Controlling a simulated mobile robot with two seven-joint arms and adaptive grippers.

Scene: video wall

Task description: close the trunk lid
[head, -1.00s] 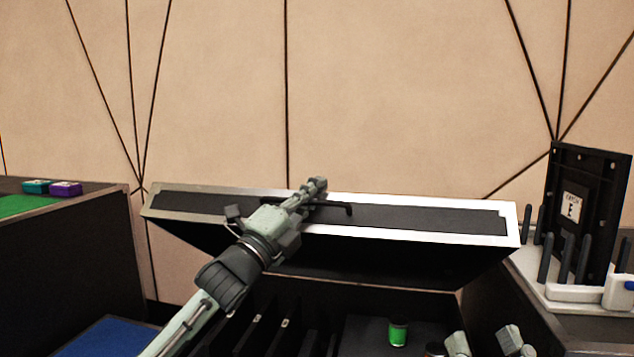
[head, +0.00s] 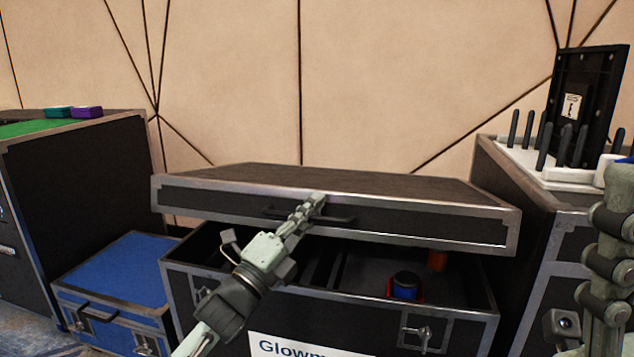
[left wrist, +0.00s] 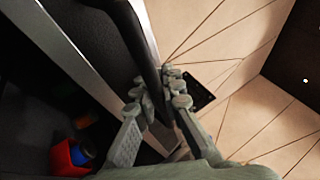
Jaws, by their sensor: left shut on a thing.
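The trunk lid (head: 400,222) is dark with silver edging. It hangs partly open above the trunk (head: 370,325), with a gap along the front. My left gripper (head: 315,203) is shut on the black lid handle (head: 345,213) at the middle of the lid's front face. In the left wrist view, the fingers (left wrist: 160,100) close around the handle (left wrist: 145,55). Part of my right gripper (head: 608,250) stands at the right edge, near the camera; its fingertips and any grasp are unclear.
Inside the trunk are a blue-topped item in a red holder (head: 405,287), an orange item (head: 437,260) and dark dividers. A blue case (head: 115,270) stands left. A case (head: 540,200) at right bears a white base with black antennas. The wall is behind.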

